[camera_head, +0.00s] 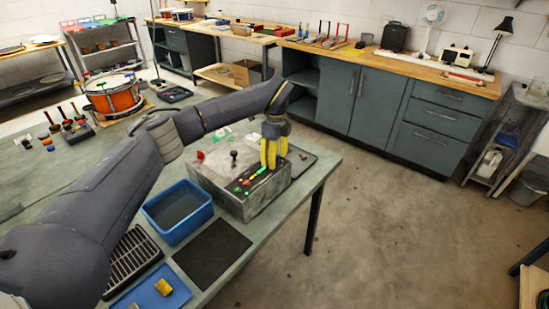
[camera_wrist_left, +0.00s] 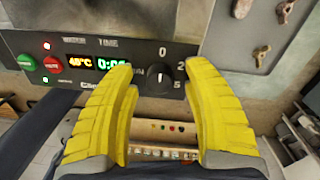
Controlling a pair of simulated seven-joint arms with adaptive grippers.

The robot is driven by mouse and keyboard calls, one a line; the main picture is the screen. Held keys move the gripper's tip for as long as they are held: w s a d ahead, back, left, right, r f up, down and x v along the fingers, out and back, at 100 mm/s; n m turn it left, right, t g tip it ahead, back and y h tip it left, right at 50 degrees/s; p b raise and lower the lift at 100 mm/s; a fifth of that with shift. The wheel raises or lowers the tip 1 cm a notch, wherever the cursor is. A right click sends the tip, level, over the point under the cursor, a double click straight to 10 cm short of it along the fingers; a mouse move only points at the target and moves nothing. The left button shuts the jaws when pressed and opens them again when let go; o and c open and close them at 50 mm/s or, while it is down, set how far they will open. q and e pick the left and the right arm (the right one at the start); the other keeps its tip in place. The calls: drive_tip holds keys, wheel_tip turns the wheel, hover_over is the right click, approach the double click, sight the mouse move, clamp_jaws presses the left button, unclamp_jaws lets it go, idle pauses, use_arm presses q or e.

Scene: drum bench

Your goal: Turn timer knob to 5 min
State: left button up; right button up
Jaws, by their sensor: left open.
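The timer knob (camera_wrist_left: 159,80) is a round black dial on the dark front panel (camera_wrist_left: 95,62) of a grey machine. Its light pointer mark is near the top, toward the 0; the marks 2 and 5 sit at its right. My left gripper (camera_wrist_left: 163,95) is open, its yellow fingers to either side of the knob. I cannot tell whether they touch it. In the head view the left gripper (camera_head: 273,153) points down at the front of the grey machine (camera_head: 240,203) on the bench. The knob is hidden there. My right gripper is not in view.
The panel has a green button (camera_wrist_left: 26,62), a red button (camera_wrist_left: 53,64) and lit displays. A blue bin (camera_head: 178,211) stands left of the machine, with a black mat (camera_head: 212,252) in front of it. The floor right of the bench is clear.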

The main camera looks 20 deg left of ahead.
use_arm(q)
drive_tip(key=shift+f, duration=0.1)
clamp_jaws()
idle(0.4)
drive_tip(key=m, duration=0.4)
drive_tip(key=shift+m, duration=0.4)
drive_tip(key=m, duration=0.9)
drive_tip(key=shift+t, duration=0.3)
drive_tip(key=m, duration=0.3)
drive_tip(key=shift+m, duration=0.4)
drive_tip(key=m, duration=0.6)
drive_tip(key=shift+d+m, duration=0.1)
drive_tip(key=shift+m, duration=0.4)
